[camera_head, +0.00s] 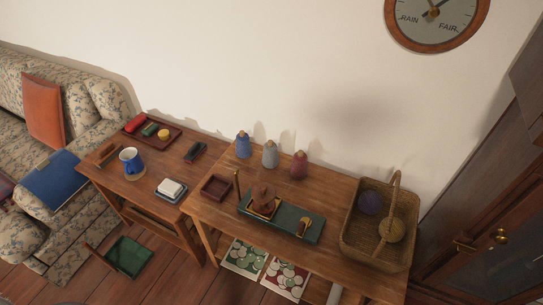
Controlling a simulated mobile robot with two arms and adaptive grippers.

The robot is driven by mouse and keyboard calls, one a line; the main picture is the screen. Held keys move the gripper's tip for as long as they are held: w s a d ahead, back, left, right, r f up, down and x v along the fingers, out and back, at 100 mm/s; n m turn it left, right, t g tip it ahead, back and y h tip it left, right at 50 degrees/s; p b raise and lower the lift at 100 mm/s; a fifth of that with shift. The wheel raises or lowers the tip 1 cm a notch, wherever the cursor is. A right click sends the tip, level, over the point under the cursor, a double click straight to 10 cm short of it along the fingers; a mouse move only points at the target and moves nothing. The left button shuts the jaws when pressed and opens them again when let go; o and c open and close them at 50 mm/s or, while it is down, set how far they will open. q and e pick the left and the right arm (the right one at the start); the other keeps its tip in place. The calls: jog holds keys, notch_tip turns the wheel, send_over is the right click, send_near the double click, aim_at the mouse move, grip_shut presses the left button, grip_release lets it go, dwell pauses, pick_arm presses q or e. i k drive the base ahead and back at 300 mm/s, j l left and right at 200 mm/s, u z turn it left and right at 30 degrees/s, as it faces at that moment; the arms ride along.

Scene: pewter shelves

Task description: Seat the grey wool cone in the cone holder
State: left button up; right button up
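The grey wool cone (270,154) stands upright at the back of the right-hand wooden table, between a blue cone (243,144) and a dark red cone (298,164). In front of the cones lies a long green board (284,227) with brass and dark wooden fittings. A brown wooden piece (263,201) stands on its left part, beside a thin upright brass rod (237,184). This looks like the cone holder, but I cannot tell for certain. No wool cone sits on the board. Neither of my grippers is in view.
A wicker basket (348,239) with a tall handle and balls of yarn stands at the table's right end. A small dark red tray (216,187) lies left of the board. The left table (139,185) holds a blue mug (131,160), a white block and a tray.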

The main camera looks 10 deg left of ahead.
aim_at(219, 201)
jog(key=j, duration=0.35)
jog(key=i+j, duration=0.15)
jog(key=j, duration=0.2)
jog(key=j+z, duration=0.45)
jog(key=j, duration=0.25)
jog(key=j+z, duration=0.4)
jog(key=j, duration=0.35)
